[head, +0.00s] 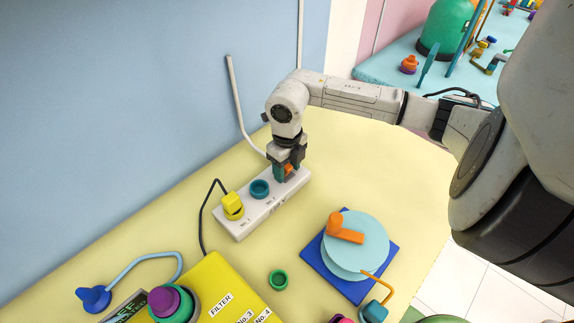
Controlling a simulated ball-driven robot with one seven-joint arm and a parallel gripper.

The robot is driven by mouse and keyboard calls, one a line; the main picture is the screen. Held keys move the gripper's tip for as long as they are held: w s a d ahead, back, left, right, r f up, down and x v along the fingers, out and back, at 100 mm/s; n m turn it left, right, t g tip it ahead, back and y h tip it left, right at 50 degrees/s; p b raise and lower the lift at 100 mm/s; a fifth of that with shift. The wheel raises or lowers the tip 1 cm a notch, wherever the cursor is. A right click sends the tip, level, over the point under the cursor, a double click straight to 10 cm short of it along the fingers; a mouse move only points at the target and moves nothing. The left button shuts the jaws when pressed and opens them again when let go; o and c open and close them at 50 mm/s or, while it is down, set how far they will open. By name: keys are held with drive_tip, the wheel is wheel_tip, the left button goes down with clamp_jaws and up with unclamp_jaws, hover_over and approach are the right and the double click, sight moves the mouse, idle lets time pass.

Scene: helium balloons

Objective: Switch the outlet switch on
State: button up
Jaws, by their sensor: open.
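The white outlet strip (259,210) lies on the yellow table against the blue wall. A yellow plug (232,203) sits in its near-left end, and a round teal socket (259,189) is in its middle. An orange switch part (287,168) shows at the far-right end. My gripper (286,172) points down right over that end, its fingertips around or just in front of the orange part. It is open. The fingers partly hide the switch, so I cannot tell its position or whether they touch it.
A blue base with a light-blue disc (352,258) and orange handle stands right of the strip. A yellow filter box (225,282) is at the bottom left. A black cable runs from the plug. Table between strip and disc is clear.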

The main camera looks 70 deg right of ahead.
drive_tip(key=shift+f, duration=0.15)
drive_tip(key=shift+c, duration=0.2)
drive_tip(key=c, duration=0.9)
drive_tip(key=shift+w+d+g, duration=0.1)
drive_tip(key=shift+g, duration=0.2)
drive_tip(key=g+b, duration=0.1)
drive_tip(key=w+g+y, duration=0.1)
drive_tip(key=g, duration=0.1)
drive_tip(key=shift+w+d+y+b, duration=0.1)
drive_tip(key=shift+d+y+b, duration=0.2)
drive_tip(key=shift+b, duration=0.05)
drive_tip(key=shift+w+d+g+y+b, duration=0.15)
drive_tip(key=shift+w+g+y+b, duration=0.15)
drive_tip(key=shift+g+y+b, duration=0.4)
drive_tip(key=shift+w+d+g+y+b, duration=0.1)
drive_tip(key=shift+w+g+y+b, duration=0.25)
drive_tip(key=shift+g, duration=0.65)
drive_tip(key=shift+s, duration=0.1)
